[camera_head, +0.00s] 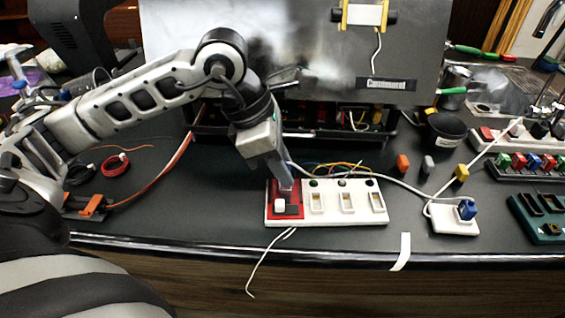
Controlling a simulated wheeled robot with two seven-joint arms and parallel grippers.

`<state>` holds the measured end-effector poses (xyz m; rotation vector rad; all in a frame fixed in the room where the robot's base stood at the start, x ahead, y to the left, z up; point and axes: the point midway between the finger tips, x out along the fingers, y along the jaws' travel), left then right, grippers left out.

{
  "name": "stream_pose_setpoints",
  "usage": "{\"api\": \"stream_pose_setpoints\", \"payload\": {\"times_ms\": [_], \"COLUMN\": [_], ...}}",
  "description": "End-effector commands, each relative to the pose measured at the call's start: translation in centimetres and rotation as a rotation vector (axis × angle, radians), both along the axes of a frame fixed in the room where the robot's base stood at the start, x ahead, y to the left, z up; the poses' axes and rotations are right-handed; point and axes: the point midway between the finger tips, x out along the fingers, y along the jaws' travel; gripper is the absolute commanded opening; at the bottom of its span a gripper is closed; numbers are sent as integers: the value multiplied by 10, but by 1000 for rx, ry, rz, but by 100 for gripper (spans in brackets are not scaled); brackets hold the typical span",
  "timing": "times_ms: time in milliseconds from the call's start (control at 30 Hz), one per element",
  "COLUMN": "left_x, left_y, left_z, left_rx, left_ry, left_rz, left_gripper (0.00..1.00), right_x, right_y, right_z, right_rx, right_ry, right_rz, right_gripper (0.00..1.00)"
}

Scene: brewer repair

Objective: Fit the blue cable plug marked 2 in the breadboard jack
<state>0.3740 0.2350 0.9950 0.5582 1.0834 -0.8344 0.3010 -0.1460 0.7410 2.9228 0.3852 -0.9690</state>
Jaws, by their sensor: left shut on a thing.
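A blue plug (466,209) stands on a small white block (455,226) at the right, with a white cable beside it. I cannot read a mark on it. A white board (330,217) with a red pad at its left end and several slotted sockets lies near the table's front edge. I cannot tell which socket is the breadboard jack. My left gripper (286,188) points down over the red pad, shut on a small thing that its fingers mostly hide. A small white cube (280,204) shows by the fingertips. My right gripper is not in view.
A black cup (445,133), a rack of coloured plugs (533,162) and a green tray (540,217) are at the right. A large metal panel (290,50) stands behind. Loose cables cross the table.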

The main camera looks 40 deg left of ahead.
Motion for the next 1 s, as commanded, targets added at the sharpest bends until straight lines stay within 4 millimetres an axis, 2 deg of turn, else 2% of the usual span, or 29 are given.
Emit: {"api": "stream_pose_setpoints", "payload": {"times_ms": [1000], "left_x": [0], "left_y": [0], "left_z": [-7], "left_rx": [0], "left_ry": [0], "left_rz": [0], "left_gripper": [5], "right_x": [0], "right_y": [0], "right_z": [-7], "right_rx": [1], "right_ry": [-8], "right_rz": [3], "right_gripper": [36]}}
